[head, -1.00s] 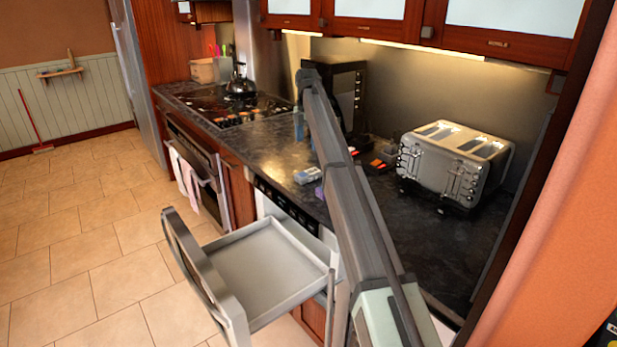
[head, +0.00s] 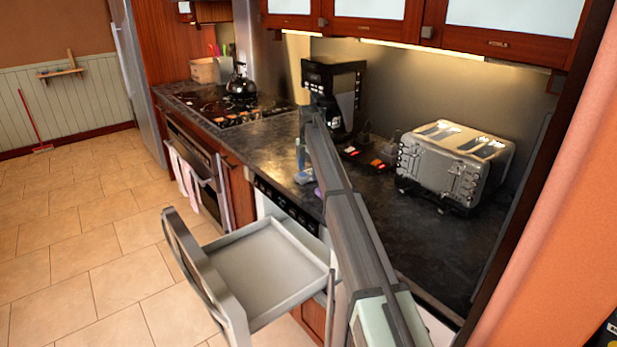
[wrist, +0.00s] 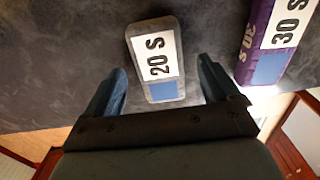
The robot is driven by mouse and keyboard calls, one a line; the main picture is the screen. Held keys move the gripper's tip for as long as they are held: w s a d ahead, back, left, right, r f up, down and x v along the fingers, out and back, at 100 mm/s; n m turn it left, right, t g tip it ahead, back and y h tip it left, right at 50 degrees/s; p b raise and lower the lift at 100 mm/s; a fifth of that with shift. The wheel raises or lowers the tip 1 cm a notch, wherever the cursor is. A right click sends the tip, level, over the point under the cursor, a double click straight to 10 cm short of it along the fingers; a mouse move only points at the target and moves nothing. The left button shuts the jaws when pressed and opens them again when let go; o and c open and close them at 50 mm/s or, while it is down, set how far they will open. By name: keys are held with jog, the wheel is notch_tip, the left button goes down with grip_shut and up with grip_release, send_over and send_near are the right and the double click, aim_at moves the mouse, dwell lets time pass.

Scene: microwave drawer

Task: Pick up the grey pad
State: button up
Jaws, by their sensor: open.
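The grey pad (wrist: 157,85), with a white "20 S" label and a blue patch, lies on the dark countertop in the wrist view. My gripper (wrist: 165,85) is open, with one finger to the left and one to the right of the pad's near end. I cannot tell whether the fingers reach down beside it. In the head view my gripper (head: 303,165) is low over the counter's front edge, and my arm hides much of it and the pad.
A purple pad (wrist: 272,45) labelled "30 S" lies right of the grey pad. In the head view the open microwave drawer (head: 262,270) juts out below the counter. A toaster (head: 455,165) and coffee maker (head: 335,95) stand at the back.

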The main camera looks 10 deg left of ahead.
jog(key=shift+f, duration=0.4)
jog(key=shift+c, duration=0.3)
jog(key=c, duration=1.1)
jog(key=shift+r, duration=0.1)
